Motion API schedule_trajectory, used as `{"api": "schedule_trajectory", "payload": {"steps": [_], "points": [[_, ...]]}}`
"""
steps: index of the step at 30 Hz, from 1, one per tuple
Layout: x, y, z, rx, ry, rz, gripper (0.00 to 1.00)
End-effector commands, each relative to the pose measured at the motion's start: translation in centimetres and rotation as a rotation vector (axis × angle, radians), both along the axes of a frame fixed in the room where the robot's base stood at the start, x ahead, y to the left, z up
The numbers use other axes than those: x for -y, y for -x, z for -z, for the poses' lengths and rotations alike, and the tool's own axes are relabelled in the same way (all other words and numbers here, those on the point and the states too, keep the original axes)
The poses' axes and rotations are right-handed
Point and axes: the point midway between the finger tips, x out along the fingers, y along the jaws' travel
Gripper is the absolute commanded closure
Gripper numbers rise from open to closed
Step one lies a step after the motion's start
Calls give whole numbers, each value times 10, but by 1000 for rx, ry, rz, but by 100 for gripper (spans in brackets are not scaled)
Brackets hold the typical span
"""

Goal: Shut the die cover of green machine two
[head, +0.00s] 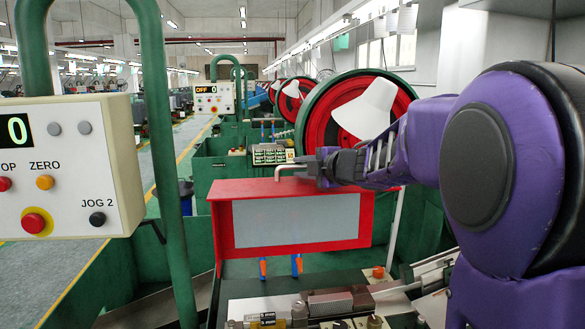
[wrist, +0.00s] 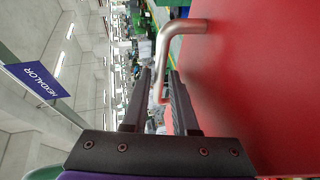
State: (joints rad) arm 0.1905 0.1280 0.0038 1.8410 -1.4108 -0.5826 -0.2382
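The die cover (head: 222,232) is a red frame with a clear grey window, standing raised over the machine bed in the head view. Its red face (wrist: 255,85) fills the right of the wrist view. A bent metal handle (head: 291,168) sticks up from its top edge; it also shows in the wrist view (wrist: 168,42). My gripper (head: 318,168) is at the handle, above the cover. In the wrist view its two dark fingers (wrist: 161,78) are apart, with the handle's end between them and gaps visible. Whether a finger touches the handle is unclear.
A control box (head: 68,165) on a green post (head: 160,150) stands close on the left. Tooling blocks (head: 330,302) lie on the bed below the cover. A large red and green flywheel (head: 330,95) is behind. A second control box (head: 214,98) hangs farther back.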

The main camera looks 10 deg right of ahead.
Motion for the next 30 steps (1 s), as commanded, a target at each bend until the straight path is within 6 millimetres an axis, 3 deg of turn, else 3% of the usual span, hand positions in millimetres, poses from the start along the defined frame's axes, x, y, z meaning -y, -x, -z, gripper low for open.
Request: {"api": "schedule_trajectory", "payload": {"steps": [17,22,30], "points": [[3,1,2,0,0,-1,73],[3,1,2,0,0,-1,100],[3,1,2,0,0,-1,100]]}}
